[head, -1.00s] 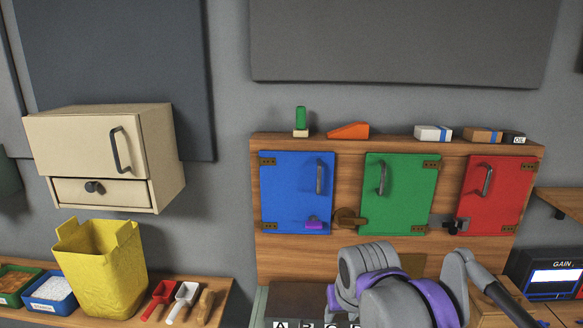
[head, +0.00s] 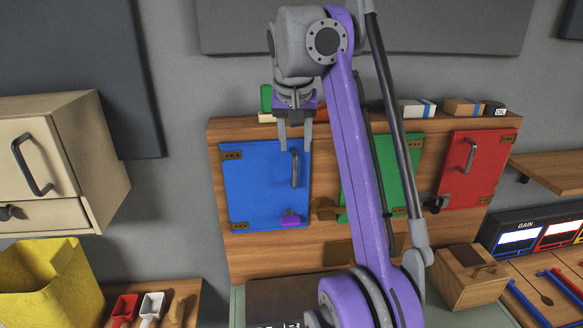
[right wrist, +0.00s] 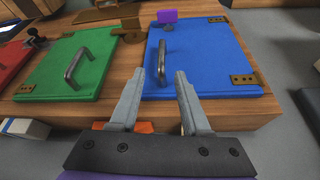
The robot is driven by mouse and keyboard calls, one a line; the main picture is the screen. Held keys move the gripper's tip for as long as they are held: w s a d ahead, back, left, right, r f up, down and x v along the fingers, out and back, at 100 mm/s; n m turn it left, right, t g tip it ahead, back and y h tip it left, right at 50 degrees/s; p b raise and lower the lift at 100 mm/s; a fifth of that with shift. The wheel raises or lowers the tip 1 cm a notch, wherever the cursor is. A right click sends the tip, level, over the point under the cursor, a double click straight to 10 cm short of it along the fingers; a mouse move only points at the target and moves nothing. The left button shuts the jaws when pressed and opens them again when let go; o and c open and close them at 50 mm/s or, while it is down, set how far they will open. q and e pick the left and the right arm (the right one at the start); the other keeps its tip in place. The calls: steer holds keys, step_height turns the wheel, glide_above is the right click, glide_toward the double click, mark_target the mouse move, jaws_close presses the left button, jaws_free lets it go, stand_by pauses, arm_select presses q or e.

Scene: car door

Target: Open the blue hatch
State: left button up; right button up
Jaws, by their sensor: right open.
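The blue hatch (head: 255,190) is shut in the wooden panel, with brass hinges on its left side and a dark upright handle (head: 295,170) near its right edge. A purple piece (head: 291,221) sits at its lower right corner. My right gripper (head: 295,148) points down in front of the hatch's top, open and empty, its fingertips near the handle's upper end. In the right wrist view, the handle (right wrist: 161,60) shows between and just beyond the two fingertips (right wrist: 158,78); I cannot tell whether they touch it. My left gripper is not in view.
A brown wooden catch (head: 324,209) sits between the blue hatch and the green hatch (head: 405,170), which my arm partly covers. A red hatch (head: 472,170) is at the right. Small blocks and boxes (head: 415,109) stand on the panel's top. A beige cabinet (head: 85,150) hangs at left.

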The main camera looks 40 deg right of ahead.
mark_target(296, 170)
steer(key=x, duration=0.3)
steer(key=b+x, duration=0.1)
steer(key=x, duration=0.2)
steer(key=shift+w+a+f, duration=0.15)
steer(key=shift+w, duration=0.15)
steer(key=f, duration=0.1)
steer(key=d+f+b, duration=0.1)
steer(key=shift+f, duration=0.4)
steer(key=shift+w+d+f, duration=0.1)
steer(key=shift+w+f, duration=0.3)
steer(key=shift+w, duration=0.2)
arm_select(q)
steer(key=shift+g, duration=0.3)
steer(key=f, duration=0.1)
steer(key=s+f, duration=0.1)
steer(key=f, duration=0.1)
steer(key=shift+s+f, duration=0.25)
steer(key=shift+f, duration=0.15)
arm_select(e)
steer(key=shift+s, duration=0.1)
steer(key=shift+r, duration=0.1)
steer(key=shift+c, duration=1)
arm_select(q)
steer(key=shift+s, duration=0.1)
arm_select(e)
jaws_close()
